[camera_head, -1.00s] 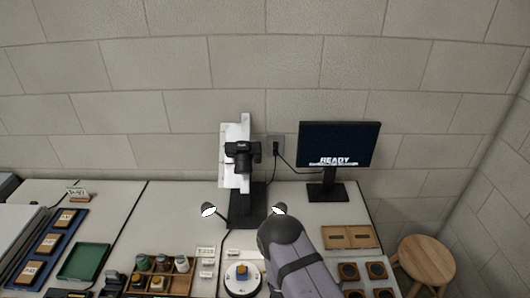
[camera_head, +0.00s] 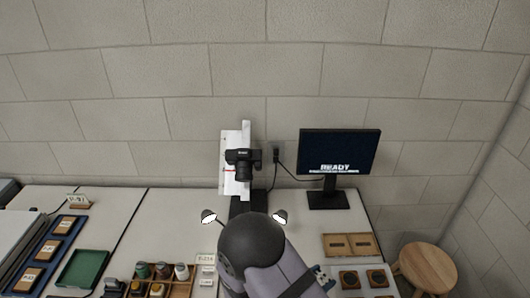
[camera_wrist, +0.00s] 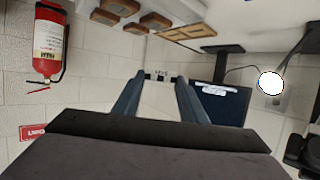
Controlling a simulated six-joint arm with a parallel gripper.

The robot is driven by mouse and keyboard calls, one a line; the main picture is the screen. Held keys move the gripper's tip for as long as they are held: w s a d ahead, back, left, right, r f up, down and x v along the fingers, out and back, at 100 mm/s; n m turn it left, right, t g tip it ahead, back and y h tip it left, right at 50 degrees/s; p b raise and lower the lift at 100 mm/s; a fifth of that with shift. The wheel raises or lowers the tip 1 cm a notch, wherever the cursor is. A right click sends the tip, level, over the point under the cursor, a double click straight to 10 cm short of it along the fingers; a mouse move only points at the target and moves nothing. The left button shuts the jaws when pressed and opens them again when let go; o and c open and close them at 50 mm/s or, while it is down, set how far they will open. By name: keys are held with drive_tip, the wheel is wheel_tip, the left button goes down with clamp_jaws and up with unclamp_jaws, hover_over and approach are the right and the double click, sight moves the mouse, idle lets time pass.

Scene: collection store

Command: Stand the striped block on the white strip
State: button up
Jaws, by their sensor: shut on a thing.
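My gripper (camera_wrist: 160,78) shows in the wrist view with its two bluish fingers closed on a small block with black and white bands, the striped block (camera_wrist: 161,76). The block is at the fingertips, held in the air, with wall and the monitor beyond it. I cannot pick out the white strip for certain in either view.
A camera on a stand (camera_head: 242,160) and a monitor (camera_head: 339,157) stand at the back. A green tray (camera_head: 83,269) and a wooden rack of jars (camera_head: 182,289) are left of my arm.

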drive_tip(key=shift+d, duration=0.2)
drive_tip(key=s+d+f, duration=0.1)
drive_tip(key=d+f, duration=0.1)
drive_tip(key=s+d+f, duration=0.1)
drive_tip(key=d, duration=0.2)
drive_tip(key=s+d+f, duration=0.1)
drive_tip(key=d+f, duration=0.1)
drive_tip(key=d, duration=0.1)
drive_tip(key=shift+s+d+f, duration=0.15)
drive_tip(key=shift+s+f, duration=0.15)
drive_tip(key=shift+s, duration=0.05)
drive_tip(key=shift+w+f+n+t+y, duration=0.2)
drive_tip(key=shift+f+n+t+y, duration=0.15)
drive_tip(key=shift+n+t+y, duration=0.3)
drive_tip(key=a+n+t+y, duration=0.1)
drive_tip(key=w+a+f+n+t+y, duration=0.1)
drive_tip(key=n, duration=0.1)
drive_tip(key=shift+w+a+f, duration=0.2)
drive_tip(key=shift+w+a, duration=0.05)
drive_tip(key=w+a+r+n+t+y, duration=0.1)
drive_tip(key=w+a+n+y, duration=0.1)
drive_tip(key=a, duration=0.5)
drive_tip(key=w+a+n+t+y, duration=0.1)
drive_tip(key=a+n+y, duration=0.3)
drive_tip(key=a+y, duration=0.1)
drive_tip(key=shift+w+a+r+y, duration=0.35)
drive_tip(key=shift+w+a+r, duration=0.05)
drive_tip(key=shift+a, duration=0.45)
